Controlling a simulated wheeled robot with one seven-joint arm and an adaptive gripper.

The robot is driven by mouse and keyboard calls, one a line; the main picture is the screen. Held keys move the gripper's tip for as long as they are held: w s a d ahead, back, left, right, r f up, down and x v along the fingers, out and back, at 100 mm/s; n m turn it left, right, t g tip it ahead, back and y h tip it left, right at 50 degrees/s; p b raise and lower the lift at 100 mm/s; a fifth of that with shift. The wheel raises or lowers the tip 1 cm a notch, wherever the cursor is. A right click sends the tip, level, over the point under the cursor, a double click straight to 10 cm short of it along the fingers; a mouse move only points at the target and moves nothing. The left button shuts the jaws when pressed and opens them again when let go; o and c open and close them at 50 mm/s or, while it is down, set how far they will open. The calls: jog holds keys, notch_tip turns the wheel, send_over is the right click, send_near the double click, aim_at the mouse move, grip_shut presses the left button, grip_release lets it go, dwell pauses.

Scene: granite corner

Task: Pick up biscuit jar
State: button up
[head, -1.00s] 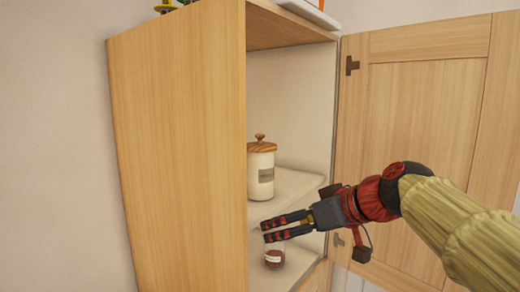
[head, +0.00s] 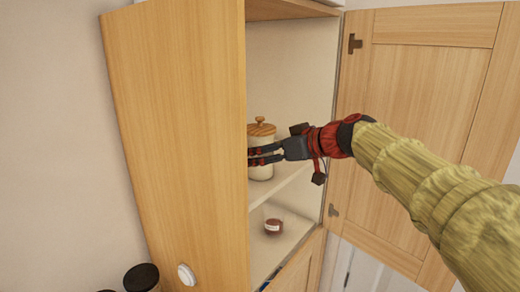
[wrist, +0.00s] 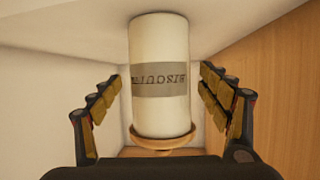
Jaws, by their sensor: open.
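The biscuit jar (head: 262,171) is a cream cylinder with a wooden knobbed lid, upright on the cabinet's middle shelf. In the wrist view the jar (wrist: 160,110) appears upside down, with a grey label reading as biscuits and its lid at the bottom. My gripper (head: 252,156) is open in front of the jar in the head view and hides part of its body. In the wrist view, my gripper's fingers (wrist: 159,92) stand to either side of the jar with gaps; I cannot tell how far between them it is.
The wooden cabinet's side panel (head: 180,140) stands close left of my gripper. Its open door (head: 425,120) is at the right. A small jar with dark contents (head: 273,226) sits on the shelf below. Dark round lids (head: 141,277) show at the lower left.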

jog(key=shift+w+a+f, duration=0.25)
jog(key=shift+w+a, duration=0.15)
jog(key=shift+s, duration=0.1)
jog(key=shift+c, duration=0.4)
jog(key=shift+r, duration=0.1)
jog(key=c, duration=1.6)
